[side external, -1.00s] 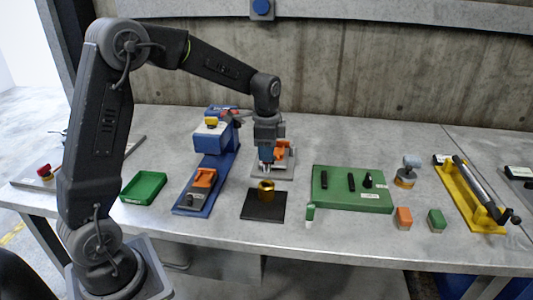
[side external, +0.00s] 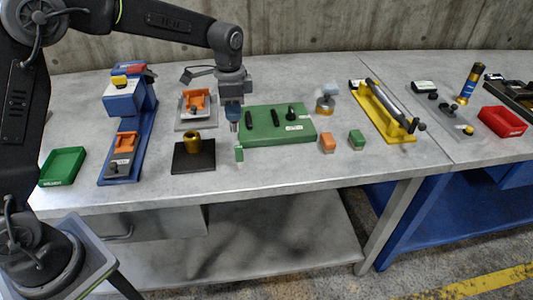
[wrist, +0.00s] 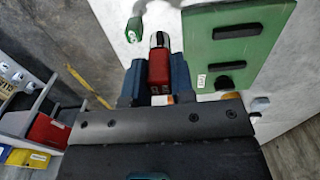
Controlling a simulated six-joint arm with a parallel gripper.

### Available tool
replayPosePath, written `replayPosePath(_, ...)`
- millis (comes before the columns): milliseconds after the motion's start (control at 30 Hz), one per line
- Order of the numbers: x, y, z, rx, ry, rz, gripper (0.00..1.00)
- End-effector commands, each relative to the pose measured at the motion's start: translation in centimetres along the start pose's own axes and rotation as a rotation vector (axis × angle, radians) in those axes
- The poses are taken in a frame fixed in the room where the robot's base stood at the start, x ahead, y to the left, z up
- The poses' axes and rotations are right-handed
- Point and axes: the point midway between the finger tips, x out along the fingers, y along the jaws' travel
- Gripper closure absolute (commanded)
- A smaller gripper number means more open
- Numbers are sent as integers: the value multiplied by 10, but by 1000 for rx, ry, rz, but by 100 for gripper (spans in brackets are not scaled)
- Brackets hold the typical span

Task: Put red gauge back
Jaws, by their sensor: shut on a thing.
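My gripper (side external: 233,122) is shut on the red gauge (wrist: 159,72), a small red block with a metallic tip, seen between the blue fingers in the wrist view. In the side view the gauge cannot be made out. The gripper is beside the left end of the green board (side external: 306,136), which also shows in the wrist view (wrist: 270,20). The board carries black pieces or slots and a white label. A small green gauge-like piece (side external: 239,154) is by the board's front left corner, and appears in the wrist view (wrist: 134,30).
A black base with a brass cup (side external: 193,138) is left of the gripper. A grey plate with an orange part (side external: 195,104) is behind it. Orange (side external: 328,143) and green (side external: 356,140) blocks and a yellow roller stand (side external: 402,135) lie right. Bare table runs along the front.

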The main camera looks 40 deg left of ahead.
Motion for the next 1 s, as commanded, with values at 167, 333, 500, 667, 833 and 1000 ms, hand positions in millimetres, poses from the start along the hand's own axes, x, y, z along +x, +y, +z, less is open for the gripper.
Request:
replayPosePath(167,25,21,-36,6,-1,1,96)
replayPosePath(333,46,38,-64,4,0,0,96)
replayPosePath(500,55,47,-79,1,1,-1,96)
replayPosePath(667,64,48,-81,-1,-1,0,96)
replayPosePath(833,88,48,-80,-1,-2,2,96)
replayPosePath(1000,97,47,-81,0,2,-1,96)
